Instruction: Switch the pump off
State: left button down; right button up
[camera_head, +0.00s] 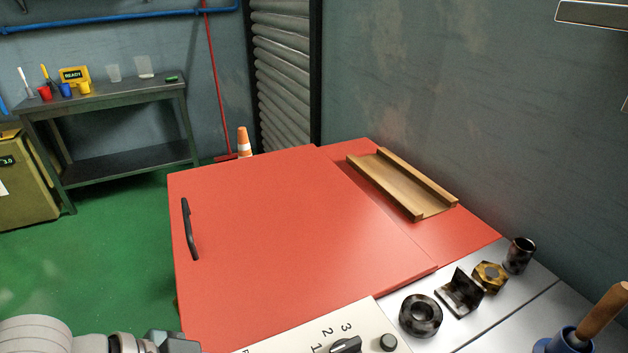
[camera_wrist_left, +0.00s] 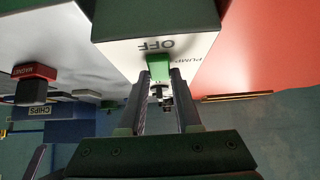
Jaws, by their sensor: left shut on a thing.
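A pale control box (camera_wrist_left: 120,42) fills the top of the left wrist view, with the words OFF and PUMP upside down on it. A green pump switch piece (camera_wrist_left: 158,66) sits just below the OFF label, at the box's edge. My left gripper (camera_wrist_left: 160,80) has its fingertips on either side of this green piece and is shut on it. The switch's setting cannot be told. In the head view my left gripper (camera_head: 172,343) is only partly visible at the bottom edge, and the pump switch is out of sight. My right gripper is not in view.
A control panel (camera_head: 290,335) with a numbered knob (camera_head: 346,345) is at the bottom of the head view. The red cart surface (camera_head: 290,230) carries a black handle (camera_head: 189,228) and wooden tray (camera_head: 421,216). Metal parts (camera_head: 420,315) lie right.

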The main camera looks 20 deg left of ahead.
pick_arm(q)
jog(key=c, duration=0.6)
grip_release()
jog(key=p+v, duration=0.3)
jog(key=v, duration=0.7)
jog(key=shift+d, duration=0.15)
